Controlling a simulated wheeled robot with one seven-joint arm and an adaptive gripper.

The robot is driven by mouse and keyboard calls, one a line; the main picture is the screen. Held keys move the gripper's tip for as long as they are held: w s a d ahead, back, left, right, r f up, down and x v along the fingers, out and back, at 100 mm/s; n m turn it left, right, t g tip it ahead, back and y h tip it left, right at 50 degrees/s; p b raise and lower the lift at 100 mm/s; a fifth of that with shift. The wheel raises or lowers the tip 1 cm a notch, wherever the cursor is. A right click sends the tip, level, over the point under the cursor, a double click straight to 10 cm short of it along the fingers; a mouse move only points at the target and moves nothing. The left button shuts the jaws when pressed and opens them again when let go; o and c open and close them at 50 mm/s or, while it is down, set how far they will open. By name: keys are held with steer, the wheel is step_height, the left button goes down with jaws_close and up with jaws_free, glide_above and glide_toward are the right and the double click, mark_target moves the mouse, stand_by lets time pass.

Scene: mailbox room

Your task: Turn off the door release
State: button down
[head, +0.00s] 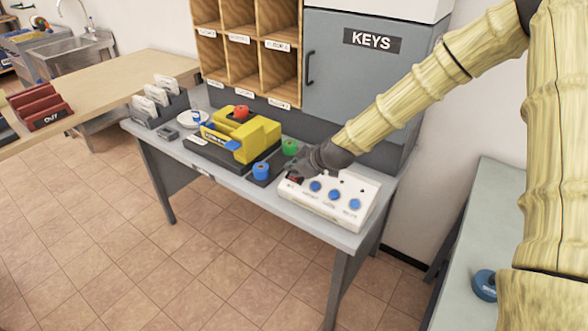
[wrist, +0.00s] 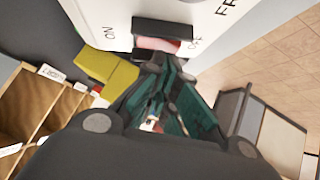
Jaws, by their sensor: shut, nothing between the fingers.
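A white control box (head: 330,212) sits at the right end of the grey desk, with a row of blue knobs on its top. At its left end is a red rocker switch (head: 294,180), partly hidden by my gripper (head: 300,173). In the wrist view the switch (wrist: 158,45) shows a pinkish-red face in a dark frame, between the labels ON and OFF. My gripper (wrist: 160,72) is shut and empty, its fingertips right at the switch. I cannot tell whether they touch it. The label naming the switch is too small to read.
A yellow device (head: 240,135) stands on the desk (head: 220,178), left of the box. Near it are a blue knob (head: 261,170) and a green knob (head: 290,147). A grey KEYS cabinet (head: 360,85) and wooden pigeonholes (head: 245,55) rise behind.

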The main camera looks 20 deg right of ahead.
steer(key=shift+s+f+b, duration=0.1)
steer(key=shift+f+b, duration=0.25)
steer(key=shift+a+h, duration=0.1)
steer(key=shift+h, duration=0.2)
steer(key=shift+r, duration=0.1)
steer(key=shift+w+d+r+p, duration=0.35)
steer(key=shift+w+d, duration=0.15)
steer(key=shift+d, duration=0.15)
